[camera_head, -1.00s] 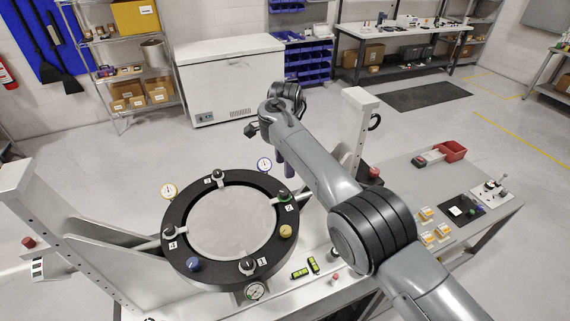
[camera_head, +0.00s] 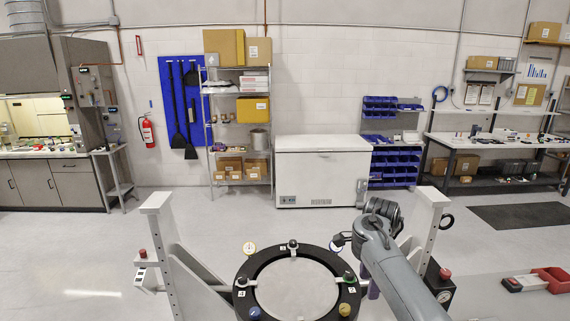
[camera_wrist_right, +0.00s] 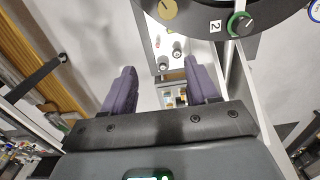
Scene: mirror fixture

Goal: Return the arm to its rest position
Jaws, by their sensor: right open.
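My right arm (camera_head: 395,272) reaches in from the lower right in the head view, and its gripper (camera_head: 372,287) hangs beside the right side of the black ring fixture (camera_head: 243,272). The ring holds a round pale mirror (camera_head: 297,290) with knobs around it. In the right wrist view the two purple fingers of the gripper (camera_wrist_right: 160,88) stand wide apart with nothing held between them. The ring's green knob (camera_wrist_right: 240,24) by label 2 lies beyond the fingers at upper right. My left gripper is in neither view.
White uprights (camera_head: 157,235) and (camera_head: 425,225) stand on both sides of the ring. A red bin (camera_head: 553,279) lies at lower right.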

